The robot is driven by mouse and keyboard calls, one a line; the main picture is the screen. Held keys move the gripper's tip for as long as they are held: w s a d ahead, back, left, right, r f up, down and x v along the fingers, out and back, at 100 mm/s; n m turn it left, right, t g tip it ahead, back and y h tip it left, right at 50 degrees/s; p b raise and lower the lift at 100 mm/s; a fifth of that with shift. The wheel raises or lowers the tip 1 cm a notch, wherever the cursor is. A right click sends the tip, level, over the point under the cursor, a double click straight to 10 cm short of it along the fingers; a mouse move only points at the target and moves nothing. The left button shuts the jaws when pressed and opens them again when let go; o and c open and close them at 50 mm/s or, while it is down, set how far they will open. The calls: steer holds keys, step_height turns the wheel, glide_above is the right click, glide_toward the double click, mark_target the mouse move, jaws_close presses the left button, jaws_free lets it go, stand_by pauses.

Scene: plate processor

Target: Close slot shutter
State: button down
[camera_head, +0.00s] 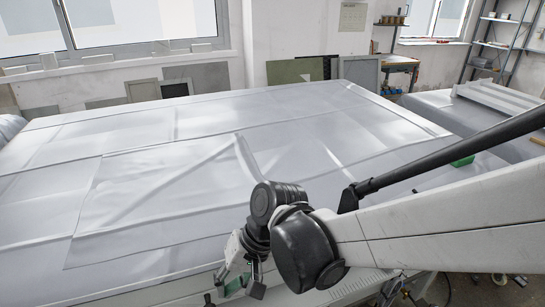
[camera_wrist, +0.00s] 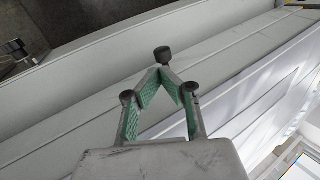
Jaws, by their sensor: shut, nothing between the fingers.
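My gripper (camera_wrist: 158,76) is shut and empty, its green-padded fingers meeting at the tips in the wrist view. A small black knob (camera_wrist: 163,53) stands just beyond the fingertips, on or over the long pale casing; whether they touch I cannot tell. I cannot tell whether this knob belongs to the slot shutter, and no shutter panel is clearly seen. In the head view, my gripper (camera_head: 238,289) points down at the near edge of the large plate processor (camera_head: 190,128), left of my forearm. The tips are near the bottom edge of that view.
The processor's pale casing (camera_wrist: 85,125) has long parallel grooves and fills much of the wrist view. A green object (camera_head: 462,161) lies on the right side. Panels lean against the back wall, and shelves (camera_head: 493,45) stand at the far right. The broad top looks clear.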

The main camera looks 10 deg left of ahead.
steer(key=v, duration=0.7)
steer(key=d+r+m+t+h, duration=0.1)
steer(key=d+t, duration=0.2)
steer(key=d, duration=0.7)
steer(key=d+r+m+t+h, duration=0.1)
steer(key=d+m+t+h, duration=0.1)
steer(key=d, duration=0.9)
steer(key=d+r+m+t+h+b, duration=0.1)
steer(key=d+t, duration=0.3)
steer(key=d, duration=0.6)
steer(key=shift+w+d+r+h, duration=0.2)
steer(key=shift+w+r+h, duration=0.2)
steer(key=shift+w+h, duration=0.1)
